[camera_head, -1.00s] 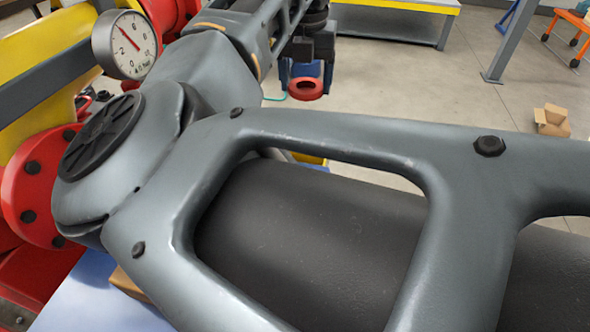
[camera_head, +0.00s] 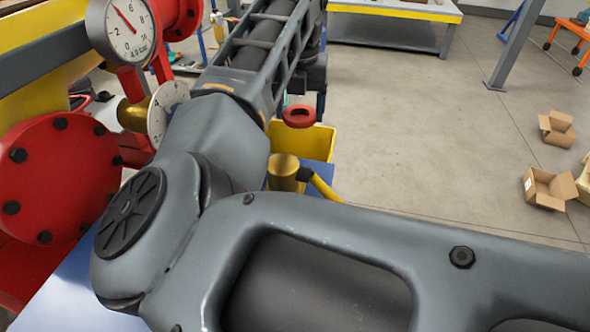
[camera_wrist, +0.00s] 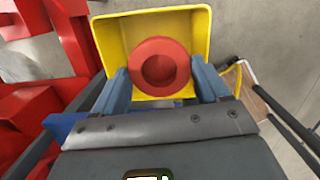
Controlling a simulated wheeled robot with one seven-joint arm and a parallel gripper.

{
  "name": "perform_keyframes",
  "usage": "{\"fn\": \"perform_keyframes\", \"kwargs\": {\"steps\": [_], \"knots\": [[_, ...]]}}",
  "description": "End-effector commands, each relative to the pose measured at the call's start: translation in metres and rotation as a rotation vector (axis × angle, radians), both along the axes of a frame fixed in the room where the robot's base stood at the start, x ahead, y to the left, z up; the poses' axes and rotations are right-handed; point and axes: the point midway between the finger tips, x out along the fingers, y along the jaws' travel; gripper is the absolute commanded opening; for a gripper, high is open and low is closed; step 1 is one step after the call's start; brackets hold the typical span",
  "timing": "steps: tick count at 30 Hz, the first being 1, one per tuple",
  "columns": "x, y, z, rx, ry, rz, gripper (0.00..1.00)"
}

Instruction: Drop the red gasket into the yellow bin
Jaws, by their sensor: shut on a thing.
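The red gasket (camera_wrist: 138,70) is a thick ring held between the two blue fingers of my gripper (camera_wrist: 162,82) in the wrist view. In the head view the gasket (camera_head: 299,121) shows beyond my arm, at the end of the gripper (camera_head: 302,106). The yellow bin (camera_wrist: 110,45) lies behind the gasket in the wrist view, its open top framing the ring. In the head view the bin (camera_head: 318,143) shows just below the gasket, partly hidden by my arm and a brass fitting. I cannot tell the exact height of the gasket above the bin.
Red flanged piping (camera_head: 60,165) and a pressure gauge (camera_head: 125,28) stand close on the left of my arm. A brass fitting with a yellow handle (camera_head: 284,172) is in front of the bin. Open cardboard boxes (camera_head: 548,188) lie on the floor at right; the middle floor is clear.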

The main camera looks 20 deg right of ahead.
Motion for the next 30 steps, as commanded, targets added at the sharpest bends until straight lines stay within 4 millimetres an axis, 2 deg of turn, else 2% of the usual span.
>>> {"fn": "perform_keyframes", "kwargs": {"steps": [5,6,13,22,30], "knots": [[0.0,0.0,0.001,0.0,0.0,0.0,0.44],[0.0,0.0,0.001,0.0,0.0,0.0,0.78],[0.0,0.0,0.001,-0.001,-0.001,0.0,1.0],[0.0,0.0,0.005,-0.001,-0.001,0.0,1.0],[-0.003,0.003,0.045,0.001,-0.004,-0.001,1.0]]}}
